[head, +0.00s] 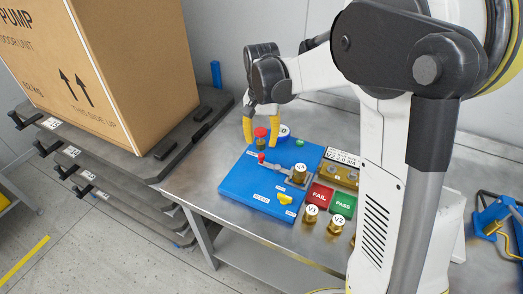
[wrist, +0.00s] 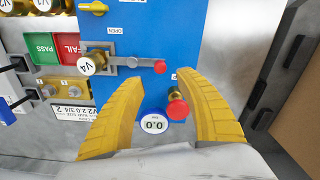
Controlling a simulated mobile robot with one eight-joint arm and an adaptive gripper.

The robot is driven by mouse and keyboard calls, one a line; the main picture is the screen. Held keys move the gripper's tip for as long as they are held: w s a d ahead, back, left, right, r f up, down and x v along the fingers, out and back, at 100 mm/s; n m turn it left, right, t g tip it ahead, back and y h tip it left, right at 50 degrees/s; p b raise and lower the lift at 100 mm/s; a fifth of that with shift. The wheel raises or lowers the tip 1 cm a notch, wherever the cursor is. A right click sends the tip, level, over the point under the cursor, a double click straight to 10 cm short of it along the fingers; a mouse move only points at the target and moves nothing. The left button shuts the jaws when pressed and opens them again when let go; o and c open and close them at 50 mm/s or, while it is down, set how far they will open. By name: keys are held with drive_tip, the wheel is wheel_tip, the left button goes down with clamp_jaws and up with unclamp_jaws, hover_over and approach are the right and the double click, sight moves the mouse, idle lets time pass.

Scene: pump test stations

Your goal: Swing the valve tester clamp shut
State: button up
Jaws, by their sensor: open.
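The blue valve tester (head: 240,182) lies on the metal bench. Its clamp is a grey bar (head: 274,172) with a red ball end (head: 261,158), reaching towards valve V4 (head: 299,173), which sits in the tester. In the wrist view the bar (wrist: 132,63) runs from V4 (wrist: 90,65) to the red ball (wrist: 160,67), with an OPEN label to one side of it. My gripper (head: 261,132) is open, yellow fingers pointing down over the tester's back. In the wrist view the ball appears between the fingertips (wrist: 159,79); contact cannot be told.
A red-capped brass knob (wrist: 177,108) and a round gauge (wrist: 153,125) are close to the fingers. A yellow handle (head: 285,199) is at the tester's front. Red FAIL (head: 319,196) and green PASS (head: 342,204) pads, with valves V1 (head: 311,213) and V2 (head: 336,224), are to the right.

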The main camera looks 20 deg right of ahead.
wheel_tip(320, 180, up, 5)
drive_tip(key=shift+r, duration=0.1)
idle(0.4)
drive_tip(key=s+r+n+t, duration=0.1)
drive_tip(key=s+n+t, duration=0.2)
drive_tip(key=s, duration=0.7)
drive_tip(key=s+a+r+n+t, duration=0.1)
drive_tip(key=s+r+n+t, duration=0.1)
drive_tip(key=s, duration=0.8)
drive_tip(key=shift+s+r+n+t, duration=0.25)
drive_tip(key=shift+n+t, duration=0.35)
drive_tip(key=shift+t, duration=0.5)
